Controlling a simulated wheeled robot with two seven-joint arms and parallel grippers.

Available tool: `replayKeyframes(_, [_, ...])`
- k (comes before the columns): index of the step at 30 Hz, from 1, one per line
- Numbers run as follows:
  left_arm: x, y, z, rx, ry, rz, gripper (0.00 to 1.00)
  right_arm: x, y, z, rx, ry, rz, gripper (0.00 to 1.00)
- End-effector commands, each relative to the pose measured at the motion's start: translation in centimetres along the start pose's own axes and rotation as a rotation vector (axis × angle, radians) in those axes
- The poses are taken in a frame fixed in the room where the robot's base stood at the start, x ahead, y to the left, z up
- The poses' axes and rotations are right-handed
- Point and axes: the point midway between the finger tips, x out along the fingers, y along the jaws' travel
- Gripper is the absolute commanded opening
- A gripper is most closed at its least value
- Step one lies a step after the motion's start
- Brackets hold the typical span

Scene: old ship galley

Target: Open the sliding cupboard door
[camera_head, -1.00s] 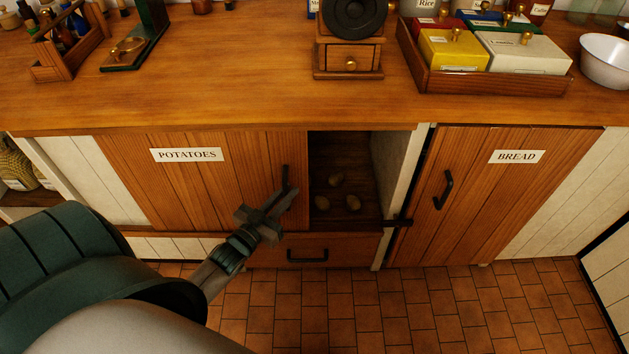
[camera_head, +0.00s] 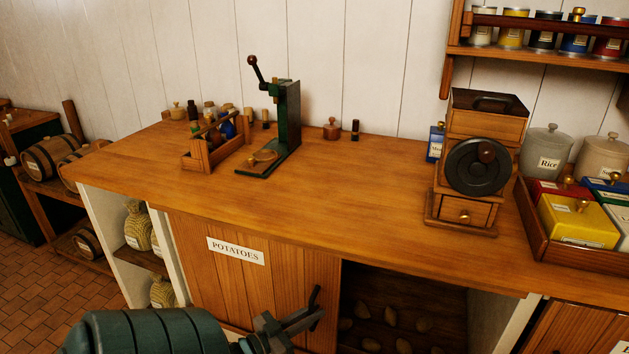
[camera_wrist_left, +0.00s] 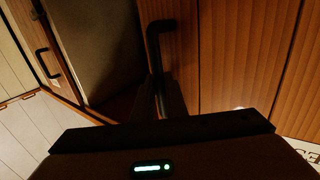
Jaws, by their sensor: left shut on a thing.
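The sliding cupboard door (camera_head: 220,285) is brown planked wood with a white POTATOES label (camera_head: 236,251). It stands partly open, with a dark opening (camera_head: 400,290) to its right. Several potatoes (camera_head: 391,316) lie inside. My left gripper (camera_head: 303,322) is shut on the door's black bar handle (camera_head: 315,297) near the door's right edge. In the left wrist view the door (camera_wrist_left: 245,50) fills the right side, and the handle (camera_wrist_left: 155,45) runs down between my dark fingers (camera_wrist_left: 166,100). My right gripper is not in view.
The wooden counter (camera_head: 330,190) above holds a coffee grinder (camera_head: 478,165), a green press (camera_head: 285,125) and a bottle rack (camera_head: 215,145). Open shelves with woven jars (camera_head: 138,228) stand left of the door. The other cupboard door's handle shows in the wrist view (camera_wrist_left: 45,62).

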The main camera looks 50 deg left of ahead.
Motion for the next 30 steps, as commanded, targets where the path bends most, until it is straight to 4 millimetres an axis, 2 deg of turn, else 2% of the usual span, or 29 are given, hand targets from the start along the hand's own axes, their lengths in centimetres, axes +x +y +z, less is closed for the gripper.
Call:
replayKeyframes(2, [0.0, 0.0, 0.1, 0.0, -0.001, -0.001, 0.0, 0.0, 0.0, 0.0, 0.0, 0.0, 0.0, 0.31])
replayKeyframes(3, [0.0, 0.0, 0.1, 0.0, -0.001, -0.001, 0.22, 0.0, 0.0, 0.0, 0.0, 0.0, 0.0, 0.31])
replayKeyframes(4, [0.0, 0.0, 0.1, 0.0, -0.001, -0.001, 0.29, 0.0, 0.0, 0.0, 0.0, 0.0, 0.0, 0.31])
replayKeyframes(5, [0.0, 0.0, 0.1, 0.0, -0.001, -0.001, 0.31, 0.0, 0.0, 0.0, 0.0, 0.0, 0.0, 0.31])
replayKeyframes(14, [0.0, 0.0, 0.0, 0.0, -0.001, 0.0, 0.31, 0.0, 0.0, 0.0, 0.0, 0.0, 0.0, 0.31])
replayKeyframes(20, [-0.8, 0.1, 0.1, 0.0, -0.002, 0.0, 0.31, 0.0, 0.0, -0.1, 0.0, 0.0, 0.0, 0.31])
replayKeyframes(26, [-3.2, 0.1, 0.1, 0.0, -0.003, -0.001, 0.31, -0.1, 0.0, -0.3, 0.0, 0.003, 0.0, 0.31])
replayKeyframes(30, [-5.8, 0.1, 0.2, 0.001, -0.004, -0.001, 0.31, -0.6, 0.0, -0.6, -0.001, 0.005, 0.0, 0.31])
